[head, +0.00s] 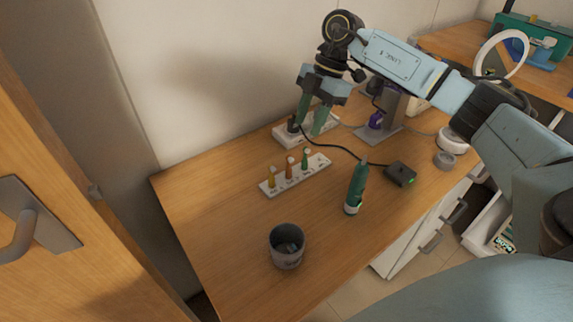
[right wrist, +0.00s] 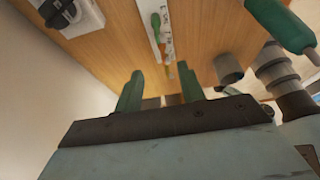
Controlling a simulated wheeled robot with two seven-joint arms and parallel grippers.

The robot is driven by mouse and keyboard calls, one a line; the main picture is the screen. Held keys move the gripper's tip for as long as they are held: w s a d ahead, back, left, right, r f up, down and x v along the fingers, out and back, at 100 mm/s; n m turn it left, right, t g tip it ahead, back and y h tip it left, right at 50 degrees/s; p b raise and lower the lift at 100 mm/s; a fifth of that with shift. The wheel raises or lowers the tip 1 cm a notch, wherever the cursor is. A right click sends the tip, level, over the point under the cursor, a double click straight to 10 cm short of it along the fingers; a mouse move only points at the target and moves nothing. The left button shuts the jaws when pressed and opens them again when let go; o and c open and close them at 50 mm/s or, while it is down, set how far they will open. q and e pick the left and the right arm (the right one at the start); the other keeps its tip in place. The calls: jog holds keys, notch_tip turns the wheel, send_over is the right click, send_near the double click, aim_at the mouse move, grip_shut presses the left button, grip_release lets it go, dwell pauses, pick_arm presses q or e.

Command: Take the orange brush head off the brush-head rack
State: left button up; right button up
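The orange brush head (head: 289,168) stands upright in the middle of the white brush-head rack (head: 317,166), between a yellow head (head: 271,178) and a green head (head: 305,158). My right gripper (head: 310,124) points down behind the rack, near the wall, with its green fingers apart and nothing visible between them. In the right wrist view the open fingers (right wrist: 160,88) show below the rack (right wrist: 147,15), and the orange head (right wrist: 162,47) appears small beyond them. My left gripper is not in view.
A white power strip (head: 283,138) with a black plug lies by the wall. A green handle (head: 356,187) stands right of the rack, near a black box (head: 399,173) on a cable. A grey cup (head: 287,246) stands in front. The table left of the rack is clear.

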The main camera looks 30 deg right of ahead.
aim_at(289, 167)
jog(key=b+x, duration=0.1)
jog(key=x, duration=0.5)
jog(key=shift+s+a+f, duration=0.1)
jog(key=shift+a+f, duration=0.05)
jog(key=shift+b+x, duration=0.5)
jog(key=shift+x, duration=0.55)
jog(key=b+x, duration=0.1)
jog(key=x, duration=0.2)
jog(key=shift+a, duration=0.2)
jog(key=shift+a+f, duration=0.2)
jog(key=shift+f, duration=0.3)
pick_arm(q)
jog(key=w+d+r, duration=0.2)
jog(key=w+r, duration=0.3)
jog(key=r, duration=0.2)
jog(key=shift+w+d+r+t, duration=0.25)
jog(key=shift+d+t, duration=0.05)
pick_arm(e)
grip_shut()
